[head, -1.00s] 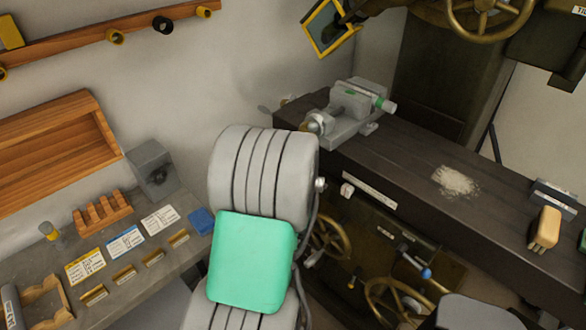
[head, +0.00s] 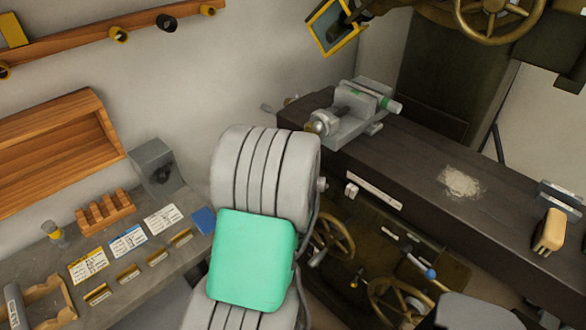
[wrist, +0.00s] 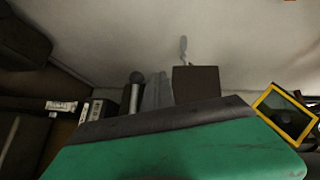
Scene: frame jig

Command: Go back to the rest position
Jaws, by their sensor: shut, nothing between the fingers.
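My arm stands upright in the middle of the head view, with grey ribbed links and a green pad. The fingers of my gripper show in neither view, hidden or outside the picture. In the wrist view a large green surface with a dark edge fills the lower part, and no object is seen held.
A vise (head: 352,110) stands on the dark machine table (head: 400,150), with a pale pile of shavings (head: 460,182) and a wooden-backed brush (head: 549,231). A grey bench (head: 190,225) with cards and a wooden rack (head: 105,210) lies left. A yellow-framed screen (wrist: 284,115) shows in the wrist view.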

